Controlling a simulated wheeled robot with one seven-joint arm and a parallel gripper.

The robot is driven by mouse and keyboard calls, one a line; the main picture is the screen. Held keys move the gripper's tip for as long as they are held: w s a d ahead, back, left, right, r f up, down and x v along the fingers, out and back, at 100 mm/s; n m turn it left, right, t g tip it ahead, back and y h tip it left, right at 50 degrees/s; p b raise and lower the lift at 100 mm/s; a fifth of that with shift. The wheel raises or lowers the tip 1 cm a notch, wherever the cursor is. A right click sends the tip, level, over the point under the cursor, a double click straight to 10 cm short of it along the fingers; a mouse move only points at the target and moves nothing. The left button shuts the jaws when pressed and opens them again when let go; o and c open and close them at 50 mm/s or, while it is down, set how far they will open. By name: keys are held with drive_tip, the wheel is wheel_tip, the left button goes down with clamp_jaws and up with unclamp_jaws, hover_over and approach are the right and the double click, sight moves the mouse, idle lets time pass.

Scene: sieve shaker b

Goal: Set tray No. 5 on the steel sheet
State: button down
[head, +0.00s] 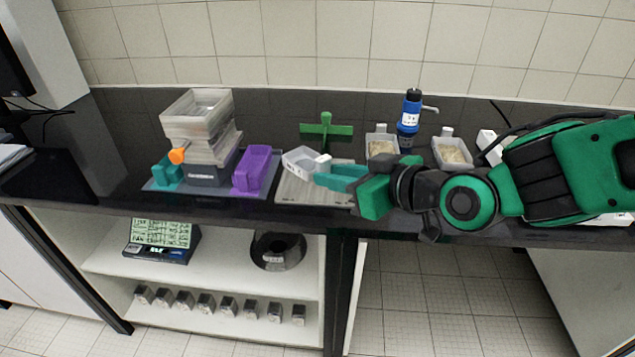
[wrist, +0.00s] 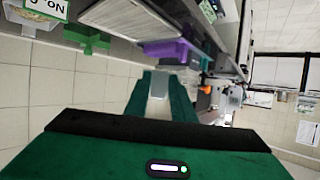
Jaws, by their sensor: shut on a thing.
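My gripper (head: 322,169) is shut on the handle of a whitish tray (head: 299,160), left of the hand. I cannot read a number on this tray. A pale part of it shows between the fingers in the wrist view (wrist: 158,85). The grey ribbed steel sheet (head: 290,192) lies on the dark counter, below the tray in the head view and at the top of the wrist view (wrist: 125,15). I cannot tell whether the tray touches the sheet. A label reading No. 5 (wrist: 48,7) shows upside down in the wrist view, beside a grain-filled tray.
A purple holder (head: 252,170) stands close left of the held tray, with the sieve shaker (head: 200,130) beyond. A green cross-shaped stand (head: 326,131) is behind the sheet. Two grain-filled trays (head: 381,148) (head: 453,152) and a blue bottle (head: 409,112) stand to the right.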

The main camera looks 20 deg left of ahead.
sight(299, 168)
drive_tip(key=shift+a, duration=0.2)
drive_tip(key=shift+m+t, duration=0.3)
drive_tip(key=shift+t, duration=0.2)
drive_tip(key=a, duration=0.7)
drive_tip(key=shift+w+f, duration=0.2)
drive_tip(key=shift+w, duration=0.1)
drive_tip(key=w+d+f, duration=0.1)
drive_tip(key=w+f, duration=0.1)
drive_tip(key=w, duration=0.1)
drive_tip(key=w+d+f, duration=0.2)
drive_tip(key=w, duration=0.1)
drive_tip(key=w+d+f, duration=0.2)
drive_tip(key=w, duration=0.1)
drive_tip(key=shift+w+d+f, duration=0.2)
drive_tip(key=shift+d+f, duration=0.05)
drive_tip(key=shift+f, duration=2.05)
drive_tip(key=c, duration=1.5)
unclamp_jaws()
